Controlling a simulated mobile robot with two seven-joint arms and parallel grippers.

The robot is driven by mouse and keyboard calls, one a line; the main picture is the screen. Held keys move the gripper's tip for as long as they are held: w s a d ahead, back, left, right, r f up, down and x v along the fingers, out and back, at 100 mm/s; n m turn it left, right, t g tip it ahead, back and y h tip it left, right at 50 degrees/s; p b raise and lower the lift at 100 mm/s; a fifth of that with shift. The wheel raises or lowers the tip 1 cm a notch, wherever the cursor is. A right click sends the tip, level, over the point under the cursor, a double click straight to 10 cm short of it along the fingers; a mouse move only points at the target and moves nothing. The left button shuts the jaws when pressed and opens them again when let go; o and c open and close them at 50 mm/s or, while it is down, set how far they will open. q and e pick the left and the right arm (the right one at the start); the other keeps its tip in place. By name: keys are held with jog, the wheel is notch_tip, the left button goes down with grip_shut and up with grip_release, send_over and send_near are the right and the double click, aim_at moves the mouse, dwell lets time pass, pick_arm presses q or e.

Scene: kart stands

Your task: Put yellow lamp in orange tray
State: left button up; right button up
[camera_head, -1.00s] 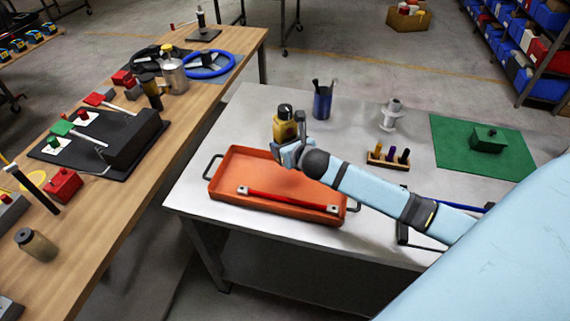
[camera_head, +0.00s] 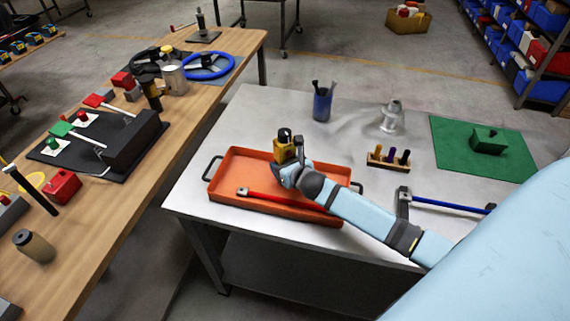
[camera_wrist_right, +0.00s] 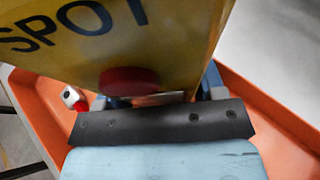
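The yellow lamp (camera_head: 281,152) has a dark top and is held upright by my right gripper (camera_head: 291,164). In the right wrist view the lamp (camera_wrist_right: 160,40) fills the upper middle, with dark "SPOT" lettering and a red round button; the fingers of my right gripper (camera_wrist_right: 165,97) are largely hidden behind it. The orange tray (camera_head: 233,163) lies on the grey table, and its wall shows in the right wrist view (camera_wrist_right: 280,125). The lamp is over the tray's back part; I cannot tell whether it touches the floor. My left gripper is not in view.
A red bar (camera_head: 290,200) with grey ends lies in the tray's front part. Behind the tray stand a blue cup with tools (camera_head: 322,104) and a pale spool-like object (camera_head: 391,114). A small peg rack (camera_head: 387,160) and a blue-handled bar (camera_head: 447,204) are to the right.

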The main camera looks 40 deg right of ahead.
jog(key=o, duration=0.3)
jog(key=shift+r, duration=0.2)
jog(key=v, duration=1.2)
jog(key=shift+f, duration=0.15)
